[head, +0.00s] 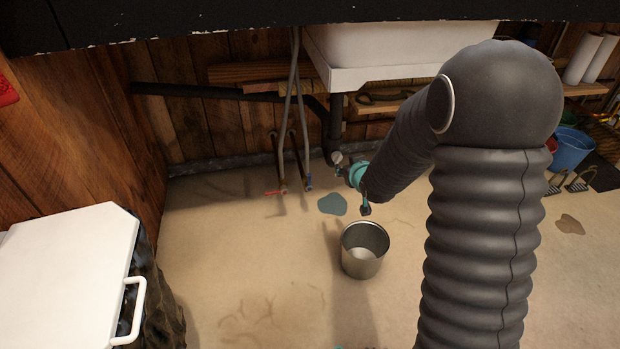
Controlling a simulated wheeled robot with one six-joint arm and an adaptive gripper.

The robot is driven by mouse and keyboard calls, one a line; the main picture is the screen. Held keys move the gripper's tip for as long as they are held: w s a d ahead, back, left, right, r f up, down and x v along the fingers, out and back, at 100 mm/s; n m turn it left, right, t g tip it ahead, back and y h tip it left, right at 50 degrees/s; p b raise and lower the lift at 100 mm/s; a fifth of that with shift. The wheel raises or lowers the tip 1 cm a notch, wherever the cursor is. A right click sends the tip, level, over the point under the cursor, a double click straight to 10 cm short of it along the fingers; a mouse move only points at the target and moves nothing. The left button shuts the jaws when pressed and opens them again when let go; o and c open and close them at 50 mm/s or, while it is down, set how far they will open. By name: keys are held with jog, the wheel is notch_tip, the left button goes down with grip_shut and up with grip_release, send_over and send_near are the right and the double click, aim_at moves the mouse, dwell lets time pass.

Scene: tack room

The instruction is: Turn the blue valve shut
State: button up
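The blue valve (309,182) is a small blue handle at the lower end of a pipe near the back wall, left of centre. A red-handled valve (275,192) sits just left of it on the neighbouring pipe. My gripper (358,197) is to the right of the blue valve in the picture, at the end of my dark arm, beside a teal ring. It appears apart from the valve. My arm partly hides it, and its fingers are too small and dark to tell whether they are open.
A metal bucket (363,252) stands on the floor below my gripper, with a puddle (332,204) behind it. A white sink (385,50) and dark drain pipe (334,130) are above and behind. A white-lidded chest (65,265) stands at left. A blue bucket (570,150) is at right.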

aim_at(310, 179)
jog(key=w+a+f+n+y+b, duration=0.1)
jog(key=a+f, duration=0.2)
jog(key=f, duration=0.3)
jog(key=w+a+f+y, duration=0.1)
jog(key=a+f+y, duration=0.15)
jog(key=f, duration=0.35)
jog(key=shift+t+h, duration=0.35)
jog(key=shift+t, duration=0.05)
jog(key=b+x, duration=0.1)
jog(key=x, duration=1.3)
jog(key=shift+a+f, duration=0.15)
jog(key=shift+a, duration=0.05)
grip_shut()
